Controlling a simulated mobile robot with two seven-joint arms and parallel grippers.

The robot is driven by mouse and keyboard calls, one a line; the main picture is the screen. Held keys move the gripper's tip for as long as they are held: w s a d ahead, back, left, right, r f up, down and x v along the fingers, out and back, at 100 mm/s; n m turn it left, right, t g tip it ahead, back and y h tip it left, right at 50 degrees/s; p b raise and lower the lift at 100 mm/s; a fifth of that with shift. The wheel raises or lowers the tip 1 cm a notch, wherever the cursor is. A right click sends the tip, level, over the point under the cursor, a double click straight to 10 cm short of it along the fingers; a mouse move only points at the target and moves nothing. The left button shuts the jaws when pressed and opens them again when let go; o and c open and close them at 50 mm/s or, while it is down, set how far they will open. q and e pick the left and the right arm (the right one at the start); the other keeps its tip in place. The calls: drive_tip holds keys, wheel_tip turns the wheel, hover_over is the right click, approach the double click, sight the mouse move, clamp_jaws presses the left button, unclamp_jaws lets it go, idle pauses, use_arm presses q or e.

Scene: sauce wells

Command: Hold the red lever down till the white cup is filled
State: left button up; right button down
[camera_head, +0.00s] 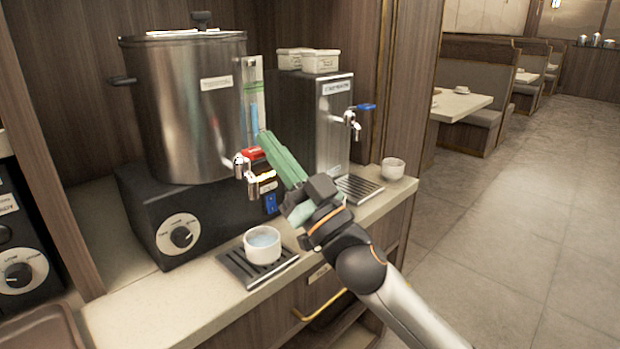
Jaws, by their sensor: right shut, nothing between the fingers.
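The red lever (251,153) sits on top of the tap on the large steel urn (190,110). My right gripper (266,140) is shut and empty, its green fingers pointing up and left. Its tips are just right of the red lever in the picture; I cannot tell whether they touch it. The white cup (263,257) stands upright on a dark drip tray (234,264) below that tap. Pale, bluish liquid shows in the cup, with its surface below the rim. I cannot make out a stream from the tap. My left gripper is not in view.
A second steel dispenser (335,100) with a blue lever (365,107) stands to the right, with its own drip tray (366,190). Another white cup (393,170) stands at the counter's right end. The counter (140,308) is clear at the front left.

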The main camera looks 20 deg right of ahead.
use_arm(q)
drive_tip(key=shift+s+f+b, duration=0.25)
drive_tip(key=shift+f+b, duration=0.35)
drive_tip(key=shift+b, duration=0.8)
use_arm(e)
drive_tip(key=v, duration=0.9)
drive_tip(key=shift+s+d, duration=0.2)
drive_tip(key=shift+s, duration=0.25)
